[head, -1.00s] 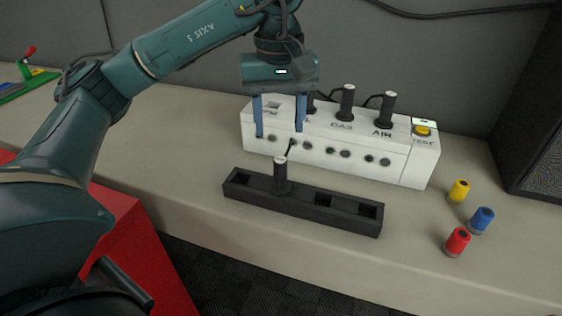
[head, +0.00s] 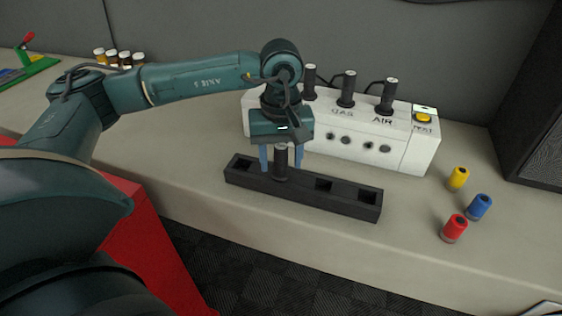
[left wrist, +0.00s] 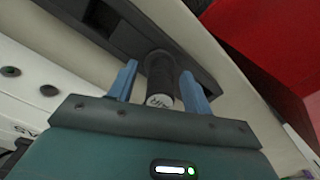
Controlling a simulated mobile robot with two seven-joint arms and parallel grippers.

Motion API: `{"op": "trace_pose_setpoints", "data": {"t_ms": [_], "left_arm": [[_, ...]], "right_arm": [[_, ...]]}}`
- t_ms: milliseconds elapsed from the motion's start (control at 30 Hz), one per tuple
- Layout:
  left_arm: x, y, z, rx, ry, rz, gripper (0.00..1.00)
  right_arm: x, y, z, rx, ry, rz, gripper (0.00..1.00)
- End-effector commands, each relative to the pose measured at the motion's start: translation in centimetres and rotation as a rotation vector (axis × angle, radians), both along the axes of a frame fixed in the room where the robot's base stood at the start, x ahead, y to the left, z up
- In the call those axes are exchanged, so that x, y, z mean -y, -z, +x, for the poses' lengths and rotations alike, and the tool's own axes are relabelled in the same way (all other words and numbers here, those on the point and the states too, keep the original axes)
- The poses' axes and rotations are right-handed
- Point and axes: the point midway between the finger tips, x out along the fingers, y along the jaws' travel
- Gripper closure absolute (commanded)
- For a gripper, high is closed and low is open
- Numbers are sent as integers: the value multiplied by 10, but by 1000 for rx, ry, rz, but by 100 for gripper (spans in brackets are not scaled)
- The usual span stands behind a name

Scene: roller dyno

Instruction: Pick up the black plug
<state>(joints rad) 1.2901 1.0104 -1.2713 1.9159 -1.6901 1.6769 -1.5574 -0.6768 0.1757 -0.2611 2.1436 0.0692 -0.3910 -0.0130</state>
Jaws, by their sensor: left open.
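The black plug (head: 281,163) stands upright in a slot of the long black holder (head: 330,205) in the head view. My left gripper (head: 281,168) points down over it, with its blue fingers on either side of the plug. In the left wrist view the plug (left wrist: 161,78) shows between the two open fingertips (left wrist: 158,80), with gaps visible on both sides. The plug's pale labelled top faces the gripper's palm. My right gripper is not in view.
The white box (head: 420,155) behind carries several similar black plugs (head: 346,90) with cables and a yellow button. Yellow (head: 458,178), blue (head: 479,207) and red (head: 454,228) cylinders stand at the right. The holder's other visible slots are empty.

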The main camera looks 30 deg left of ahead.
Motion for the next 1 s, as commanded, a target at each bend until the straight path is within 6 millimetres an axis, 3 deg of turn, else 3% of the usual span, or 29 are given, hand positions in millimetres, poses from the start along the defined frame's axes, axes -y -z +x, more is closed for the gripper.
{"op": "trace_pose_setpoints", "data": {"t_ms": [333, 900, 1000], "left_arm": [[0, 8, 0, 0, 0, 0, 52], [0, 7, 0, 1, 0, -1, 99], [0, 7, 0, 1, 0, -1, 100]], "right_arm": [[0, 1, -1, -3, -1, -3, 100], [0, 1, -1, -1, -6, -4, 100], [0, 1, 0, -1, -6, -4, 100]]}}
